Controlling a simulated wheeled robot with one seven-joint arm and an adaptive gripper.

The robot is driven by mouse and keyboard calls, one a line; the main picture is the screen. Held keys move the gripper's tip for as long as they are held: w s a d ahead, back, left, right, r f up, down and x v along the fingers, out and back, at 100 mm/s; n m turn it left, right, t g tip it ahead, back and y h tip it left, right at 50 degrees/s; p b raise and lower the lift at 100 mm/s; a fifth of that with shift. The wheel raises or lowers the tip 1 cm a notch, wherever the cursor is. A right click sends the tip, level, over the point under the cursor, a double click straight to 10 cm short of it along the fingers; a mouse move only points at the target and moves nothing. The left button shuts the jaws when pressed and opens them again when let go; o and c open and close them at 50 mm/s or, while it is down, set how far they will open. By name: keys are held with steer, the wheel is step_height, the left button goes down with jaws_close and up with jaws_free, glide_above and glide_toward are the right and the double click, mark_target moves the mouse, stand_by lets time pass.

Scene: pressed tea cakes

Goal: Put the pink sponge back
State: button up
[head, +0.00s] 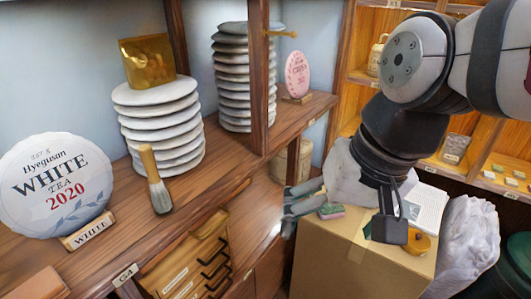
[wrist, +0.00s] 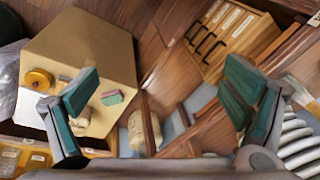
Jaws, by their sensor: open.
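The pink sponge (head: 331,211), with a green layer, lies on top of a cardboard box (head: 330,262), near the box's far left corner. It also shows in the wrist view (wrist: 112,98), just right of the left finger. My gripper (head: 340,232) is above the box, with its fingers spread wide on either side of the sponge in the head view. In the wrist view my gripper (wrist: 160,88) is open with nothing between its fingers. The sponge is below the fingers and apart from them, as far as I can tell.
A yellow round thing (head: 418,243) and a white printed sheet (head: 425,207) lie on the box. Small drawers (head: 190,262) stand below. Lit shelves (head: 480,165) stand at right.

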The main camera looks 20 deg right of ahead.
steer(key=s+n, duration=0.2)
steer(key=s+d+n+h, duration=0.1)
steer(key=s, duration=0.1)
steer(key=shift+s+d+f+n, duration=0.15)
steer(key=shift+s+n, duration=0.25)
step_height(320, 180, up, 9)
steer(key=t+p, duration=0.1)
steer(key=p, duration=0.6)
steer(key=shift+t, duration=0.4)
steer(key=shift+f, duration=0.1)
